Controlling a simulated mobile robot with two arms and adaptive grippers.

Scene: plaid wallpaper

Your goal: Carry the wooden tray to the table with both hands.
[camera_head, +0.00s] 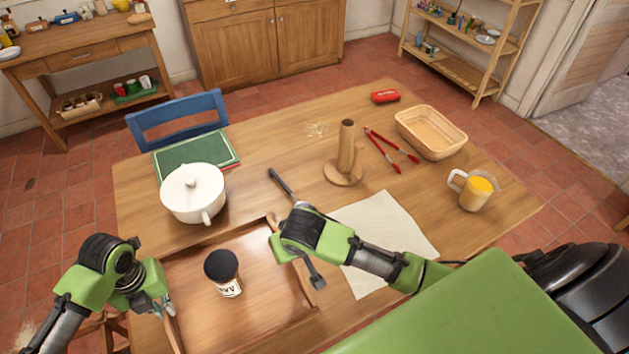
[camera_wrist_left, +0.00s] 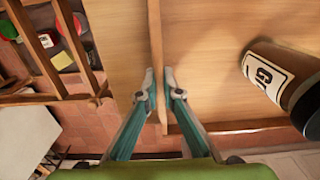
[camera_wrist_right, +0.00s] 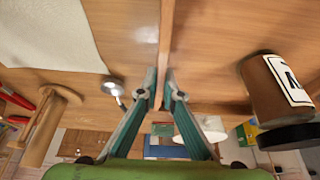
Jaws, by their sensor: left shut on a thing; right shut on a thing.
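The wooden tray (camera_head: 262,262) is at the table's near left part in the head view, with a dark-lidded jar (camera_head: 222,275) standing in it. My left gripper (camera_head: 167,305) is shut on the tray's left wall, which also shows between the fingers in the left wrist view (camera_wrist_left: 155,50). My right gripper (camera_head: 275,238) is at the tray's right wall, its tips partly hidden by the wrist. The right wrist view shows its fingers shut on that wall (camera_wrist_right: 166,40). Whether the tray touches the table (camera_head: 265,150) is hard to tell.
A white pot (camera_head: 193,193) stands just behind the tray. A dark-handled utensil (camera_head: 281,182) lies by my right gripper, partly hidden. A cloth (camera_head: 385,235), wooden holder (camera_head: 345,160), red tongs (camera_head: 390,148), basket (camera_head: 431,132) and juice jug (camera_head: 474,190) occupy the right side.

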